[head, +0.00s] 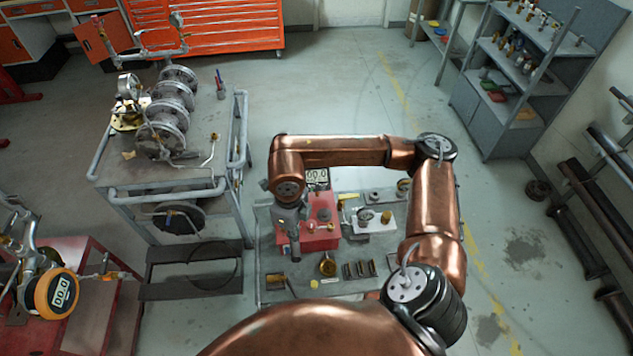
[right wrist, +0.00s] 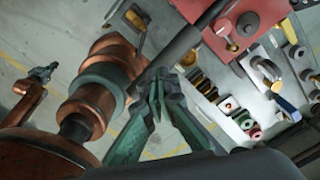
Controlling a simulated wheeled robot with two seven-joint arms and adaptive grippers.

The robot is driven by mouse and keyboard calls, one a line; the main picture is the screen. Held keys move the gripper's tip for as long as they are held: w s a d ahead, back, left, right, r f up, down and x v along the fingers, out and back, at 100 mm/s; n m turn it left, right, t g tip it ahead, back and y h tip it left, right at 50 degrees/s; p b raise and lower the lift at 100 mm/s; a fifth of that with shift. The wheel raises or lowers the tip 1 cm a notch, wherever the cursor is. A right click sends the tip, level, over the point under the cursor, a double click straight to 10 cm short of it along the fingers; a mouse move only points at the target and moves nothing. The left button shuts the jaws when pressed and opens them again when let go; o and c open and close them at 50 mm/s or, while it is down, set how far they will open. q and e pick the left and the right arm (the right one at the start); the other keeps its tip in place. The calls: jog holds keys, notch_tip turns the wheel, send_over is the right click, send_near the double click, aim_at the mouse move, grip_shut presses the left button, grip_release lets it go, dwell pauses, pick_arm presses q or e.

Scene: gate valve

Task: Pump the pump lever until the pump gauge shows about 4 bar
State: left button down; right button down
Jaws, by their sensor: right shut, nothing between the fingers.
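A red pump body (head: 321,238) sits on the grey bench below my right arm; its red top also shows in the right wrist view (right wrist: 245,22). A digital gauge (head: 317,175) behind it appears to read 00.0, partly covered by my arm. My right gripper (head: 291,250) is at the left side of the red body, pointing down. In the right wrist view its green fingers (right wrist: 158,88) are together and empty. A dark bar (right wrist: 190,42), which looks like the pump lever, runs close past the fingertips; I cannot tell if they touch.
The bench (head: 345,287) also carries a white block (head: 373,221), a brass round part (head: 327,265) and several small fittings. A cart (head: 165,177) with flanged valves stands at the left. An orange gauge (head: 57,293) is at the lower left. Open floor lies right of the bench.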

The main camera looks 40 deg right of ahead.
notch_tip(320, 180, down, 11)
jog(key=b, duration=0.9)
dwell(0.4)
jog(key=shift+r, duration=0.1)
notch_tip(320, 180, up, 9)
jog(key=p, duration=0.4)
jog(key=shift+r, duration=0.3)
jog(key=shift+f, duration=0.1)
dwell(1.1)
jog(key=shift+f+b, duration=1.65)
jog(key=shift+f, duration=0.5)
jog(key=shift+r, duration=0.2)
